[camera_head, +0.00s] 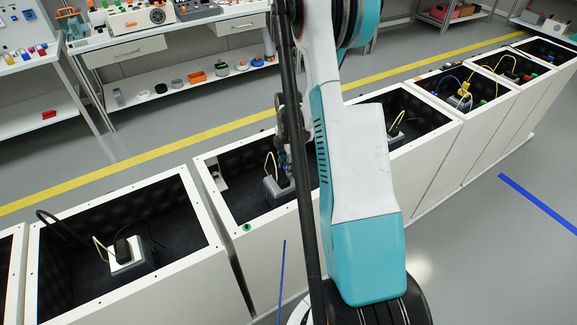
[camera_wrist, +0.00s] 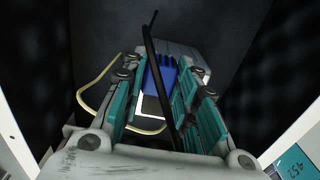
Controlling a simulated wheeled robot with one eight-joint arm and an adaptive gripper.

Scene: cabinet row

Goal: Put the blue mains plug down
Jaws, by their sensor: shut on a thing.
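The blue mains plug (camera_wrist: 161,76) sits between the two teal fingers of my gripper (camera_wrist: 158,82) in the wrist view, and my gripper is shut on it. A black cord (camera_wrist: 155,48) crosses in front of the plug. A grey box with a white face (camera_wrist: 190,58) lies just beyond the plug; I cannot tell whether the plug touches it. In the head view my gripper (camera_head: 284,158) reaches down into an open-topped cabinet (camera_head: 243,217), partly hidden by my arm. The grey box (camera_head: 271,190) there stands on the cabinet floor. The blue plug cannot be made out in that view.
A yellow cable (camera_wrist: 83,100) loops beside my gripper. Dark cabinet walls stand close around it. A neighbouring cabinet at left holds a white-topped box with a black plug (camera_head: 122,249). More open cabinets (camera_head: 460,88) run to the right. A workbench (camera_head: 150,45) stands behind.

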